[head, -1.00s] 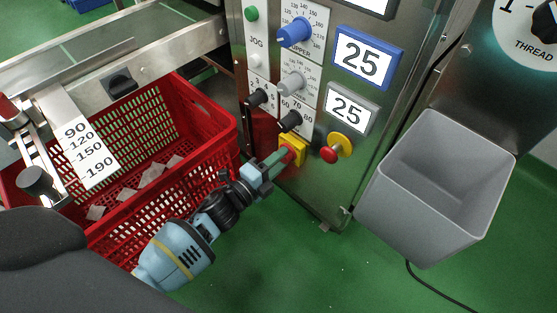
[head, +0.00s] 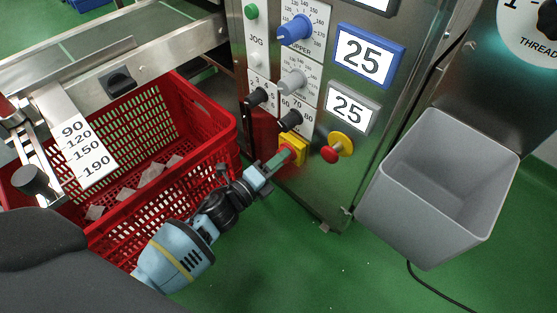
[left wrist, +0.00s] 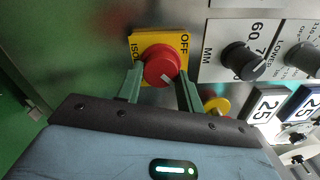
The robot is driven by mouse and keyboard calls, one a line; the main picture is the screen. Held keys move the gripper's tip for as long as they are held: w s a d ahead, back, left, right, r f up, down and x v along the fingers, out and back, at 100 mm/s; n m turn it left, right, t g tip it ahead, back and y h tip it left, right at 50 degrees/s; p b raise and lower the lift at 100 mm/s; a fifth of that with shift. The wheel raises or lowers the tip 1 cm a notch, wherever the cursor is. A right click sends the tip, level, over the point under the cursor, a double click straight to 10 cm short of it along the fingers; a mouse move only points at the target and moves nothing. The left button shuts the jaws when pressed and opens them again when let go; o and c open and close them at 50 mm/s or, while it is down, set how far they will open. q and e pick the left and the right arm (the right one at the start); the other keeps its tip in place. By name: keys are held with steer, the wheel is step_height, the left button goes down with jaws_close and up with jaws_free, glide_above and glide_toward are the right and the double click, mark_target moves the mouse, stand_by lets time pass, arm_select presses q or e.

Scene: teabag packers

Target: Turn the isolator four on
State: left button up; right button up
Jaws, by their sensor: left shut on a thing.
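The isolator is a red rotary knob on a yellow square plate (head: 293,149) low on the steel panel. The left gripper also shows in the left wrist view (left wrist: 160,86). My right gripper is in neither view.
A red-and-yellow button (head: 334,149) sits just right of the isolator. Black knobs (head: 290,121) and a blue knob (head: 295,29) are above. A red crate (head: 225,150) with teabags stands left; a grey bin (head: 390,195) stands right. Green floor is open below.

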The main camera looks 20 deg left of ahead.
arm_select(q)
steer(key=o, duration=0.8)
steer(key=shift+a, duration=0.1)
steer(key=shift+o, duration=1)
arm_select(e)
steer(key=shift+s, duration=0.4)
arm_select(q)
steer(key=p+v, duration=0.1)
steer(key=v, duration=0.6)
steer(key=shift+s+p, duration=0.35)
steer(key=shift+p, duration=0.05)
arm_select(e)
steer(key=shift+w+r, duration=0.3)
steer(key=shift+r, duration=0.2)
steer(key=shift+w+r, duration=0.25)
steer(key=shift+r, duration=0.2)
arm_select(q)
steer(key=shift+a+r, duration=0.1)
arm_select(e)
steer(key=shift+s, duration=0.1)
